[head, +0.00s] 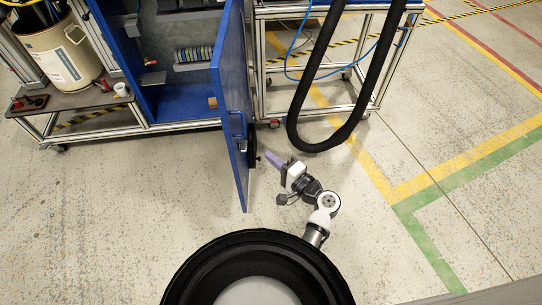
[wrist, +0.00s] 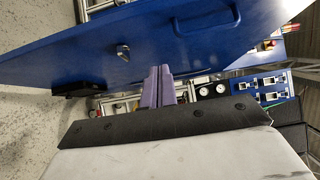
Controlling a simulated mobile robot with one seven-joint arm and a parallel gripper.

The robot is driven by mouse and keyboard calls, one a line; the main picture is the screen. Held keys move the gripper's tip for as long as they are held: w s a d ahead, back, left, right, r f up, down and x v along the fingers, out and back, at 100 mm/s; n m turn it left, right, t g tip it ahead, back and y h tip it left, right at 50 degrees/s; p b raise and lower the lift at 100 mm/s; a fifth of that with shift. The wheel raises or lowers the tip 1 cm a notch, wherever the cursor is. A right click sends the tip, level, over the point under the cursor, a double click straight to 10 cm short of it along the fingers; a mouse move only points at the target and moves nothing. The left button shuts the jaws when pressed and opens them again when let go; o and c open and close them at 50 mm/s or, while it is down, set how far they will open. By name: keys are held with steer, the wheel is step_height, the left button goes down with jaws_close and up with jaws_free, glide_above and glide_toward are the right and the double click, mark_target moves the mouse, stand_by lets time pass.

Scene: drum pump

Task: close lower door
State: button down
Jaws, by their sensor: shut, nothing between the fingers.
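The lower door (head: 233,95) is a blue panel that stands wide open, swung out from the blue cabinet (head: 185,104) toward me. Its handle (head: 238,127) and a black latch box (head: 251,148) are on the door's right face in the head view. My gripper (head: 266,159) is to the right of the door, close to its free end. The purple fingers are together and hold nothing. In the wrist view the door (wrist: 150,50) fills the upper part, and the gripper (wrist: 158,72) points at it. I cannot tell whether the fingertips touch it.
A metal-framed cart (head: 330,92) with a thick black hose (head: 318,143) hanging from it stands right of the door. A drum (head: 62,54) and a white cup (head: 120,89) are on a low shelf at left. Floor left of the door is clear.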

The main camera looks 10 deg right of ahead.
steer(key=w+a+p, duration=0.2)
steer(key=w+a, duration=0.3)
steer(key=a, duration=0.3)
steer(key=shift+w+p, duration=0.35)
steer(key=shift+w, duration=0.05)
